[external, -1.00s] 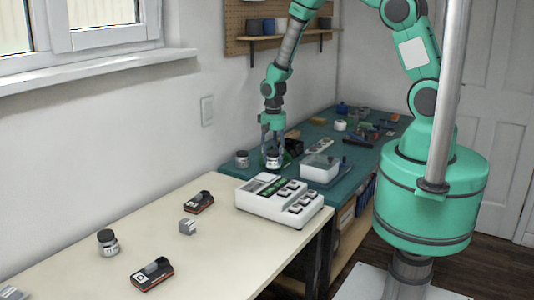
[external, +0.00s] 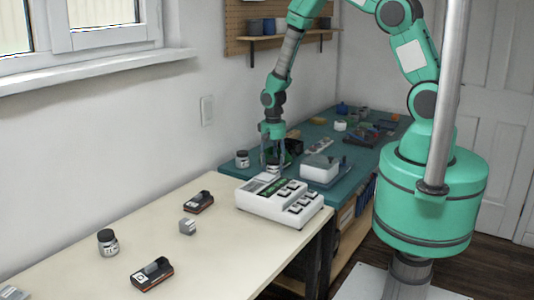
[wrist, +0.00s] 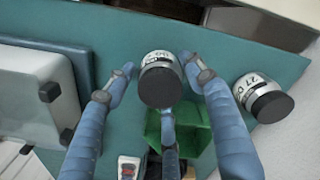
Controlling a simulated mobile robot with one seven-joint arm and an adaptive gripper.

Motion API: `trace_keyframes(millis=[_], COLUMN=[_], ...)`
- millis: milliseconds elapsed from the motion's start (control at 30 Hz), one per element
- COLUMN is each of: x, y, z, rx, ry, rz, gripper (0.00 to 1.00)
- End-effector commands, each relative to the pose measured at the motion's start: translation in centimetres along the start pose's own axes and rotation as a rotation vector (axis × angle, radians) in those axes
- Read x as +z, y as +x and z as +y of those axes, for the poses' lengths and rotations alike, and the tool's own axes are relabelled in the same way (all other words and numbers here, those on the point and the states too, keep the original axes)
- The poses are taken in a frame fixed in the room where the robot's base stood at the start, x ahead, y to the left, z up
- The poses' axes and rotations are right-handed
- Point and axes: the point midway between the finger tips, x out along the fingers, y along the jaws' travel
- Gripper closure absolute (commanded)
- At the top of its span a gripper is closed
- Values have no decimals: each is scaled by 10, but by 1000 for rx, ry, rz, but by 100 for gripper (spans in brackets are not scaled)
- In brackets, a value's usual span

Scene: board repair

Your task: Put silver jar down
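A silver jar with a dark lid and a white label stands between my gripper's fingers; it shows in the wrist view (wrist: 160,82) and partly behind the white device in the external view (external: 272,168). It appears to rest upright on the teal mat (wrist: 100,28). My gripper (wrist: 160,75), also in the external view (external: 273,158), has its three fingers spread around the jar. A gap shows between the left finger and the jar; the right and lower fingers are very close to it. The jar's base is hidden.
A similar jar (wrist: 264,98) stands to the right in the wrist view, near the wall. A green bin (wrist: 190,130) lies close below the held-around jar. A white box (external: 320,168) and a white device with buttons (external: 280,200) stand nearby. Another jar (external: 108,243) is on the cream table.

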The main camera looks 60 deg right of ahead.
Motion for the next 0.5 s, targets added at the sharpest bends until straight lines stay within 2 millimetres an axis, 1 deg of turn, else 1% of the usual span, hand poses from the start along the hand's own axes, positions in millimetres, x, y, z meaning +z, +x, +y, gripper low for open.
trace_keyframes(millis=[267, 367, 500], x=[0, 0, 0], y=[-3, -8, -21], z=[0, 0, 0], rx=[0, -1, 0], ry=[0, 0, 0], rz=[0, 1, 1], gripper=[47, 47, 47])
